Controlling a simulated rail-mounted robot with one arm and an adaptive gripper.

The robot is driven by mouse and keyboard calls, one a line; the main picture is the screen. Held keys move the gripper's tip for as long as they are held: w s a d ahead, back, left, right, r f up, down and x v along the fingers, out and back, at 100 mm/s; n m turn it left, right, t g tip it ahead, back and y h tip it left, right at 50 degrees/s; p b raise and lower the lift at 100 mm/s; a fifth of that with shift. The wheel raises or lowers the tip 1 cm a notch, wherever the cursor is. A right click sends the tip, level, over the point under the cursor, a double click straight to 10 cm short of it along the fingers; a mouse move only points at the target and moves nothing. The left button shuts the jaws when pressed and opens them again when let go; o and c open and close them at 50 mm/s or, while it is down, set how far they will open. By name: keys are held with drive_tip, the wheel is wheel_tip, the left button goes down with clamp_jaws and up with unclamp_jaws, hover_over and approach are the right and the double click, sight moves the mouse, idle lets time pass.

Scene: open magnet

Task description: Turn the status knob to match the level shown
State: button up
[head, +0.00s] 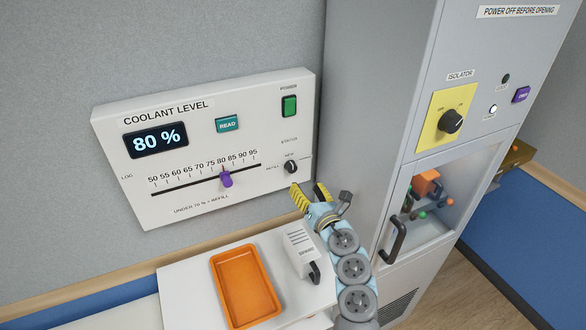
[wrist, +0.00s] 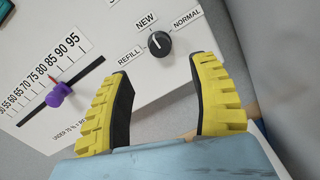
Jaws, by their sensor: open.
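The coolant level panel (head: 180,195) is on the wall at left, and its display (head: 156,140) reads 80 %. The black status knob (head: 291,167) is at the panel's lower right; in the wrist view the knob (wrist: 159,44) has REFILL, NEW and NORMAL around it, and its white mark appears to point toward NEW. Print below the scale reads "UNDER 70 % = REFILL". My gripper (head: 308,188) is open, just below and right of the knob. In the wrist view its yellow-backed fingers (wrist: 162,66) spread to either side below the knob, apart from it, with nothing between them.
A purple slider (head: 226,179) sits near 80 on the log scale. The panel has a READ button (head: 227,124) and a green power switch (head: 289,105). A grey cabinet (head: 375,110) stands close at right. Below are an orange tray (head: 216,264) and a white handled device (head: 299,248).

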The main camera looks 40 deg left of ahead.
sight(293, 169)
drive_tip(key=shift+x, duration=4.85)
drive_tip(key=shift+s, duration=0.1)
clamp_jaws()
